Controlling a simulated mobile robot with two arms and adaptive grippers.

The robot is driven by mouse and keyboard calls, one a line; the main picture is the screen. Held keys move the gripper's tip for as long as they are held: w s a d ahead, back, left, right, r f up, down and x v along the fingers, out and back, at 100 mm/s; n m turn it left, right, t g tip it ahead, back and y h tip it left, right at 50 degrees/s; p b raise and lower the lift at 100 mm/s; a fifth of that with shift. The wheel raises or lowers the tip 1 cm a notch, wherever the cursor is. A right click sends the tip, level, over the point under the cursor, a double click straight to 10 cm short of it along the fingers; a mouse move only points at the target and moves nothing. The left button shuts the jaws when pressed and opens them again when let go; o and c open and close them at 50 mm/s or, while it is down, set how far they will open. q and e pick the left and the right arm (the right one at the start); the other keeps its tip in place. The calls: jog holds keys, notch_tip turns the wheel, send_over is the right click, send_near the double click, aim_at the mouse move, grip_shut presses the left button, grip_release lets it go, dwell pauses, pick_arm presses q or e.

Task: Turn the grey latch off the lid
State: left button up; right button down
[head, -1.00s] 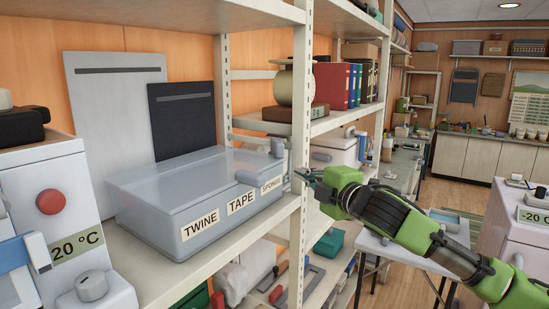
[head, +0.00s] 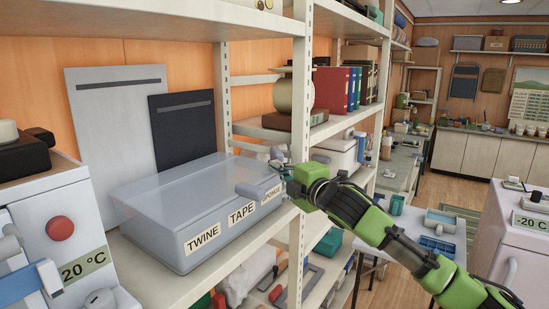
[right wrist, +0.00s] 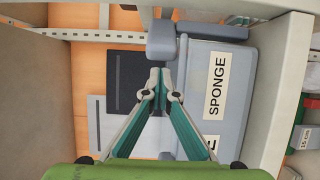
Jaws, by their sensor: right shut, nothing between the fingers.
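A pale grey crate (head: 184,240) with a translucent lid (head: 185,190) stands on the shelf, labelled TWINE, TAPE and SPONGE. The grey latch (head: 258,190) lies at the lid's front edge, above the SPONGE label. Another grey knob (head: 277,153) stands at the crate's back right corner. My right gripper (head: 288,178) is at the crate's right end, close to the latch. In the right wrist view its fingertips (right wrist: 158,78) are together and empty, just below a grey block (right wrist: 160,40). I cannot tell whether they touch it. My left gripper is out of view.
A shelf post (head: 300,110) rises close beside my right gripper. A white panel (head: 95,120) and a dark panel (head: 185,125) lean behind the crate. A machine with a red button (head: 60,228) stands at the left.

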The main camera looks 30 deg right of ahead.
jog(key=shift+w, duration=0.95)
